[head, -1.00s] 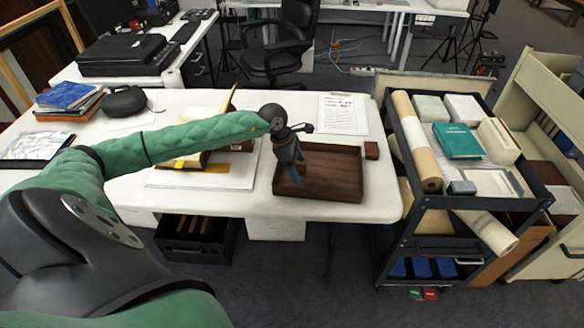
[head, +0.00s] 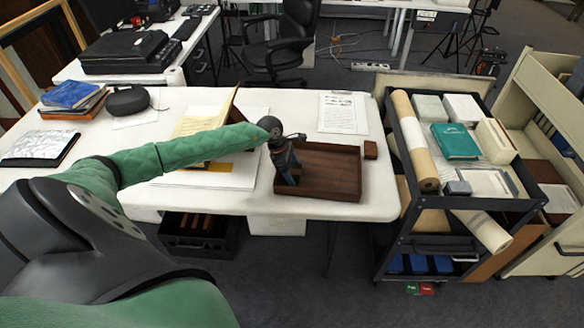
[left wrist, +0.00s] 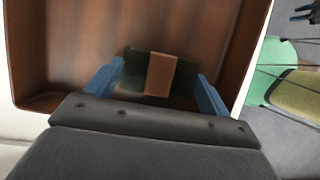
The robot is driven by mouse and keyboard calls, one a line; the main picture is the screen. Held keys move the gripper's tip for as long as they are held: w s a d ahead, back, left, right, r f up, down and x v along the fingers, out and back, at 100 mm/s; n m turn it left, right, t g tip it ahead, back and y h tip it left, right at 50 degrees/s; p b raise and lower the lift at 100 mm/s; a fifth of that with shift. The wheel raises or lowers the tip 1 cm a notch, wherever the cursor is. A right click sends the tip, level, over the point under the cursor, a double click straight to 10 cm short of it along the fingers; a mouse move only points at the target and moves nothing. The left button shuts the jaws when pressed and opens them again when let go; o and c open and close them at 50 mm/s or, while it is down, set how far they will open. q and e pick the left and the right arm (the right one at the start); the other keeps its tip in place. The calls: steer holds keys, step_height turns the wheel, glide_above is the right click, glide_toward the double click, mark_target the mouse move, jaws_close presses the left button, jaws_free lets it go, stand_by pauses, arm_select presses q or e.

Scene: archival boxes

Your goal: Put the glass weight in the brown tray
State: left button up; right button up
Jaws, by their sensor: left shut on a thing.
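The brown tray (head: 335,188) lies on the white table, right of centre in the head view; its inside and walls fill much of the left wrist view (left wrist: 60,45). My left gripper (head: 289,177) is over the tray's left part. In the left wrist view its blue fingers (left wrist: 158,88) are shut on a small dark green block with a brown band, which I take to be the glass weight (left wrist: 131,72). The weight is within the tray's outline; I cannot tell whether it touches the floor. The gripper hides it in the head view.
A small brown block (head: 371,149) stands just right of the tray. An open book (head: 205,120) on a stand is left of it, and a printed sheet (head: 343,113) lies behind. A loaded dark cart (head: 405,235) stands right of the table. The tray's right part is clear.

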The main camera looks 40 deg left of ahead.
arm_select(q)
steer(key=shift+f, duration=0.1)
stand_by(0.3)
steer(key=shift+f, duration=0.1)
steer(key=o, duration=1.1)
steer(key=shift+c, duration=0.2)
